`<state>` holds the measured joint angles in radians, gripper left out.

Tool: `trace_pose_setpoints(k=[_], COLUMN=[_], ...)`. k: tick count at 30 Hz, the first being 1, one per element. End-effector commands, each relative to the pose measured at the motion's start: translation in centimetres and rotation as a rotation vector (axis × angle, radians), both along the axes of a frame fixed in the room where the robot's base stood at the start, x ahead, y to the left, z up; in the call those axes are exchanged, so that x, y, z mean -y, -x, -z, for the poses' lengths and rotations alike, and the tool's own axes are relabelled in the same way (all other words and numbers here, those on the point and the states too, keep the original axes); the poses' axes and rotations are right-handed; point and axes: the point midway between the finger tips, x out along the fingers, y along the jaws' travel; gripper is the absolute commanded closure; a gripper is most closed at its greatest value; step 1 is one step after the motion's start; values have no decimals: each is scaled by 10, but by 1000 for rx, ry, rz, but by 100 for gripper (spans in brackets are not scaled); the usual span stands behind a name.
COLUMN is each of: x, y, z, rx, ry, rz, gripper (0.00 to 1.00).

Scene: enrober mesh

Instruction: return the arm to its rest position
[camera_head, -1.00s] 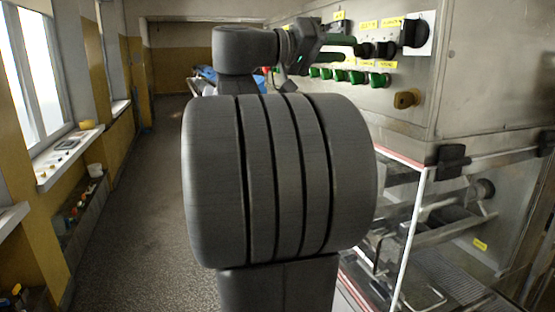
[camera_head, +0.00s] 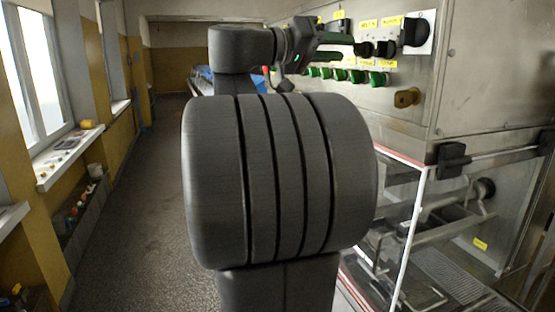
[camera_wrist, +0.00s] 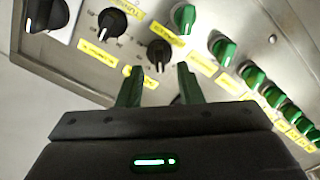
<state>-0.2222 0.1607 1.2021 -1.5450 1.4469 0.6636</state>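My arm stands in front of the head camera, with its large grey joint covering the middle of the view. My gripper (camera_head: 350,46) is at the arm's far end, pointing right toward the control panel (camera_head: 390,84). In the wrist view, its two green fingers (camera_wrist: 160,72) are apart with nothing between them, in front of the panel's knobs. I cannot tell the exact gap between the fingertips and the panel; no knob is gripped.
The panel carries black knobs (camera_wrist: 113,22), a row of green knobs (camera_wrist: 223,50) and yellow labels. A steel machine with a clear, red-and-white-edged guard (camera_head: 412,225) stands at right. A windowsill (camera_head: 62,160) lines the left wall. The aisle floor (camera_head: 150,215) is clear at left.

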Motion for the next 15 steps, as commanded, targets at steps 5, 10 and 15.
trace_pose_setpoints(k=[5,10,15], x=[-29,-54,-78], y=[10,19,28], z=[3,2,2], rx=[0,0,0], ry=[0,0,0], rz=[-5,-4,-4], gripper=[67,67,67])
